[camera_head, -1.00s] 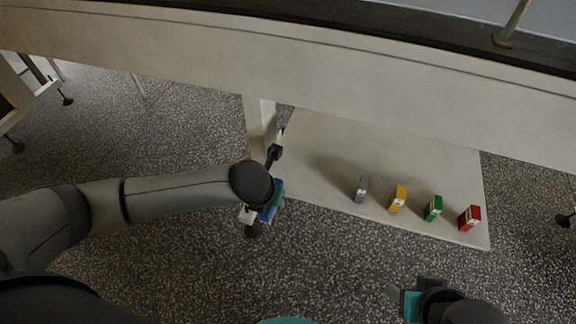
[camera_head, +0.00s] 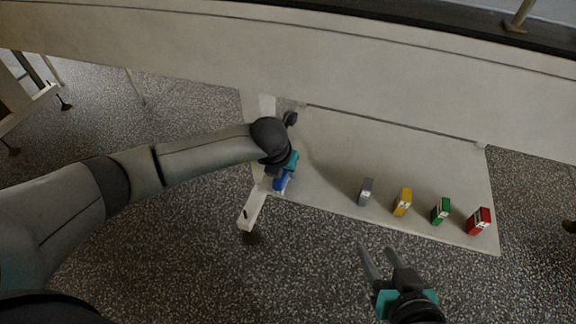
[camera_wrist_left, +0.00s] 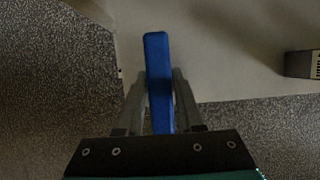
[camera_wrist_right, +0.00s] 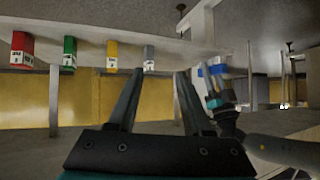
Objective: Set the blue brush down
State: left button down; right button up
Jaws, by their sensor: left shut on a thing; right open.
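The blue brush (camera_head: 281,184) is in my left gripper (camera_head: 285,176), at the left end of a pale panel (camera_head: 330,150). In the left wrist view the blue brush (camera_wrist_left: 158,75) stands out between the two fingers of the left gripper (camera_wrist_left: 160,100), with the pale panel (camera_wrist_left: 225,45) behind it. I cannot tell whether the brush touches the panel. My right gripper (camera_head: 384,262) is open and empty, in front of the panel's near edge. In the right wrist view the right gripper (camera_wrist_right: 158,85) has nothing between its fingers.
A grey block (camera_head: 366,191), a yellow block (camera_head: 403,201), a green block (camera_head: 440,211) and a red block (camera_head: 479,221) stand in a row along the panel's near edge. A large pale beam (camera_head: 300,75) crosses above. The panel's middle is clear.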

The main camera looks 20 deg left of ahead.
pick_arm(q)
jog(key=shift+w+f+b, duration=0.1)
jog(key=shift+w+b, duration=0.25)
jog(key=shift+w, duration=0.45)
jog(key=shift+w+d+b, duration=0.1)
jog(key=shift+w+b, duration=0.3)
jog(key=shift+w, duration=0.35)
jog(key=shift+f+b, duration=0.3)
jog(key=shift+f, duration=0.35)
pick_arm(e)
jog(key=shift+a+r+t+y, duration=0.35)
jog(key=shift+a+t, duration=0.3)
jog(key=shift+t, duration=0.1)
jog(key=shift+a+r+t+y, duration=0.4)
jog(key=shift+a+t, duration=0.2)
jog(key=shift+t, duration=0.2)
jog(key=shift+a+r+t+y, duration=0.35)
jog(key=shift+a+t, duration=0.3)
jog(key=shift+t, duration=0.1)
pick_arm(q)
jog(key=shift+f, duration=0.15)
jog(key=c, duration=0.5)
grip_release()
jog(key=shift+s, duration=0.1)
jog(key=shift+c, duration=0.2)
